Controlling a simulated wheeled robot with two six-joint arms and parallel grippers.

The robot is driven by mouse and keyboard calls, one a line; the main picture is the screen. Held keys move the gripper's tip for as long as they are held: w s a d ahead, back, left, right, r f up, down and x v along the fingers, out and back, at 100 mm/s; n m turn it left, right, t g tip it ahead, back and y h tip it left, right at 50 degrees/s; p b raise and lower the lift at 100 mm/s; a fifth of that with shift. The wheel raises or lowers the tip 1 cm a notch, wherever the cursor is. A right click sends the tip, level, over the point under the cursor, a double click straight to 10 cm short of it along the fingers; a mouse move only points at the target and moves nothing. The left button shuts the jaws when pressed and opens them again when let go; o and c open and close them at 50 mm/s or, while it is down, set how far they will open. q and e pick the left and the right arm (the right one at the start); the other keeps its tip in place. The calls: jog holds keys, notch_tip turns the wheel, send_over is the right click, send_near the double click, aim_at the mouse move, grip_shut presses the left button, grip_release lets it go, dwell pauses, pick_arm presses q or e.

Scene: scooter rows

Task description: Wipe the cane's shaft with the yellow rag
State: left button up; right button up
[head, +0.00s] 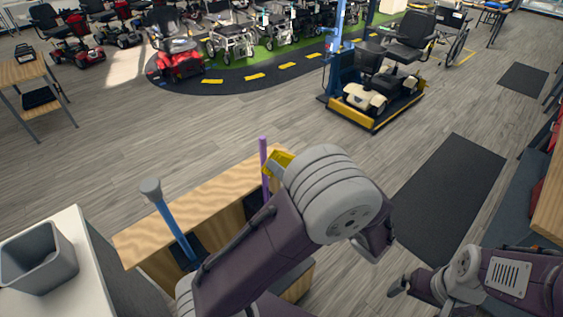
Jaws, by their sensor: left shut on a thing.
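A purple shaft (264,168), seemingly a cane, stands upright at the wooden stand (215,190). A blue cane (170,222) with a grey top leans in the same stand, further left. My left gripper (274,168) is shut on the yellow rag (283,158), right beside the purple shaft. I cannot tell whether the rag touches the shaft. My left arm hides most of the gripper and part of the stand. My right gripper (398,287) is low at the right, away from the canes; its jaw opening does not show clearly.
A grey bin (38,262) sits on a white counter (82,240) at the left. A dark mat (450,195) lies on the floor at right. A scooter on a yellow-edged platform (372,112) and rows of scooters and wheelchairs stand behind. The floor between is clear.

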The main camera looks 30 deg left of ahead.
pick_arm(q)
jog(key=shift+b+x, duration=0.85)
jog(key=shift+x, duration=2)
jog(key=shift+b+x, duration=0.5)
jog(key=shift+x, duration=0.75)
